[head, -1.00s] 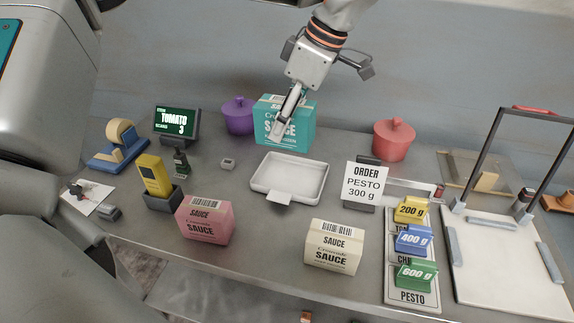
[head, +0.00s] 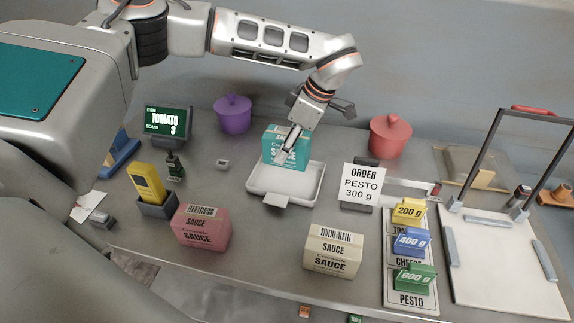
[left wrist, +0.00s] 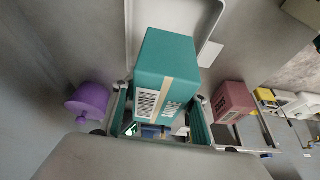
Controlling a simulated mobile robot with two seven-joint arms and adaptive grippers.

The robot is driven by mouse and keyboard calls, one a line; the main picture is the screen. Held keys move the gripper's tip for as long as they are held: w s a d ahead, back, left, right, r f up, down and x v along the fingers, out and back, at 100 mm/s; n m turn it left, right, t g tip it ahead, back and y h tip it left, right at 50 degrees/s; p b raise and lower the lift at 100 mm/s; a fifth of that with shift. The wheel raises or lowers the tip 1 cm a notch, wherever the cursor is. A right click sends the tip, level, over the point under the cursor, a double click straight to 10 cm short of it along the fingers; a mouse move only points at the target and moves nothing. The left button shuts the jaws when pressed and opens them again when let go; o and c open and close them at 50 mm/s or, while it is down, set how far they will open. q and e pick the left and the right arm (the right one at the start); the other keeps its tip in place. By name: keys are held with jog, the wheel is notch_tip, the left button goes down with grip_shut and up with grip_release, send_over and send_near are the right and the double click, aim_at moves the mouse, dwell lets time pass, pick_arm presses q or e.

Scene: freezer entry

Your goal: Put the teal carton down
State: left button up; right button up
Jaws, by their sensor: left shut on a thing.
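My left gripper (head: 287,150) is shut on the teal carton (head: 272,152), with one finger across its labelled front. The carton is upright at the back part of the white tray (head: 256,188). I cannot tell whether its base touches the tray. In the left wrist view the teal carton (left wrist: 168,62) sits between the two fingers of the left gripper (left wrist: 160,112), with the tray's pale rim (left wrist: 211,53) beyond it. My right gripper is not in view.
A pink sauce carton (head: 203,229) and a cream sauce carton (head: 333,252) stand in front of the tray. An order card (head: 362,186) is close on its right. A purple pot (head: 233,115) and a red pot (head: 390,137) stand behind. A yellow scanner (head: 147,182) is at left.

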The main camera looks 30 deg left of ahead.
aim_at(305, 138)
pick_arm(q)
jog(key=shift+f+p, duration=0.3)
jog(key=shift+f, duration=3.2)
jog(key=shift+f, duration=0.2)
jog(key=o, duration=1.2)
jog(key=shift+o, duration=0.2)
jog(key=b+v, duration=0.1)
jog(key=v, duration=1.1)
jog(key=shift+r, duration=0.25)
jog(key=shift+f, duration=0.1)
